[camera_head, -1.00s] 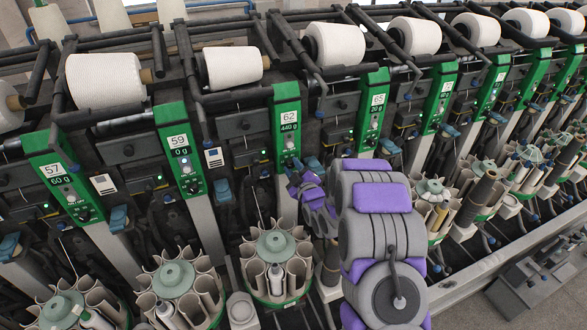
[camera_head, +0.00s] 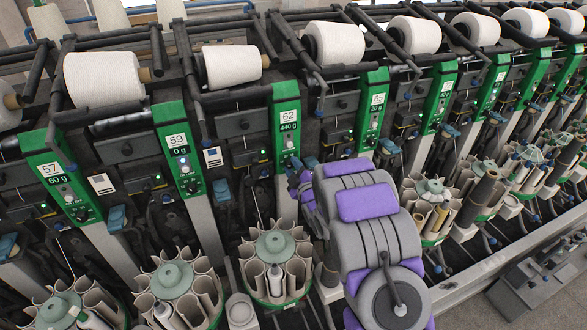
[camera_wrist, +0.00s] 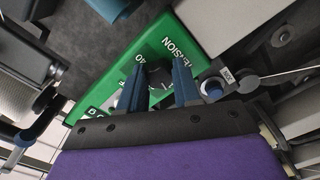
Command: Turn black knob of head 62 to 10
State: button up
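The green panel of head 62 (camera_head: 287,118) reads 62 and 440 g in the head view, with a small lit button below. Its black knob is hidden there behind my gripper (camera_head: 298,184), whose fingers barely show past my arm. In the wrist view, the green panel (camera_wrist: 160,50) lies tilted with lettering ending in "NSION". The black knob (camera_wrist: 159,78) sits between the two blue fingers of my gripper (camera_wrist: 160,68). The fingers stand apart, one on each side of the knob. I cannot tell whether they touch it.
Head 59 (camera_head: 177,142), reading 0 g, stands to the left and head 65 (camera_head: 373,105), reading 20 g, to the right. A round bobbin magazine (camera_head: 275,248) stands below head 62. The wrist view shows a blue-grey round part (camera_wrist: 213,88) close beside the right finger.

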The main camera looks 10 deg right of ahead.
jog(key=o, duration=0.4)
jog(key=shift+a, duration=0.1)
jog(key=shift+o, duration=0.2)
jog(key=s+d+p, duration=0.2)
jog(key=s+p, duration=0.2)
jog(key=s, duration=0.7)
jog(key=shift+s+d, duration=0.15)
jog(key=shift+s, duration=0.25)
jog(key=shift+f, duration=0.1)
